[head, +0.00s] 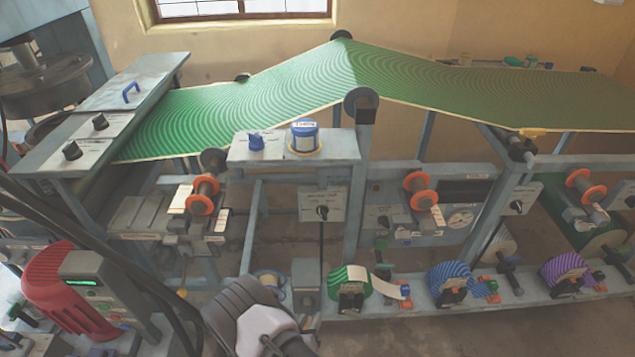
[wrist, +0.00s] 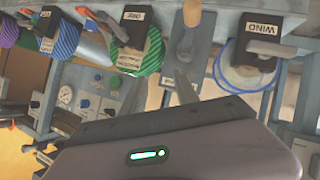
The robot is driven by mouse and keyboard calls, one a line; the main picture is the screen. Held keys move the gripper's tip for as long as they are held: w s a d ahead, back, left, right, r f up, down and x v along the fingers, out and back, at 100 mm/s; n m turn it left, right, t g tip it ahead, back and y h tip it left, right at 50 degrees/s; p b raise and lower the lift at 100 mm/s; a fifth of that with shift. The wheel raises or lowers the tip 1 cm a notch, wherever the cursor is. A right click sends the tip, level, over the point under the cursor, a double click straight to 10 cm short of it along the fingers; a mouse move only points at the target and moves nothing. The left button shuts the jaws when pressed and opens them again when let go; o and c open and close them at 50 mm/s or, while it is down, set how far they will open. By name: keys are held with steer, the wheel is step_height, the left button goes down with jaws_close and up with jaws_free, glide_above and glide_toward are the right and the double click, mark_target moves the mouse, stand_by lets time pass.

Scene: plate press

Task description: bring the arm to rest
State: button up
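My arm shows at the bottom of the head view, with dark grey links and a white section. It is held low in front of the press, by the lower rail. My gripper (wrist: 170,125) shows in the wrist view as a grey body with a dark front edge and a lit green bar. No held object is visible. Beyond it in the wrist view are a green striped roll (wrist: 150,52) and a blue-rimmed spool (wrist: 240,78) beside a block labelled WIND (wrist: 262,45).
A green patterned web (head: 260,95) runs across the top of the press. Green (head: 352,278), blue (head: 452,275) and purple (head: 565,270) rolls stand along the lower rail. A red motor (head: 60,285) is at left. Bare floor (head: 520,335) shows at lower right.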

steer(key=w+a+r+m+g+y, duration=0.15)
steer(key=w+r, duration=0.35)
steer(key=r, duration=0.7)
steer(key=w+a+r+m+g+y, duration=0.1)
steer(key=w+a+r+m+y, duration=0.3)
steer(key=r, duration=0.8)
steer(key=s+d+r+g+y, duration=0.15)
steer(key=d+r, duration=0.25)
steer(key=r, duration=1.1)
steer(key=s+d+r, duration=0.3)
steer(key=s+d, duration=0.1)
steer(key=s, duration=0.5)
steer(key=s+d+r+g, duration=0.1)
steer(key=s+d+r, duration=0.3)
steer(key=s, duration=0.5)
steer(key=s+d+r, duration=0.4)
steer(key=s, duration=0.4)
steer(key=shift+s+d+r+g, duration=0.25)
steer(key=shift+s+d+g, duration=0.05)
steer(key=shift+s, duration=0.1)
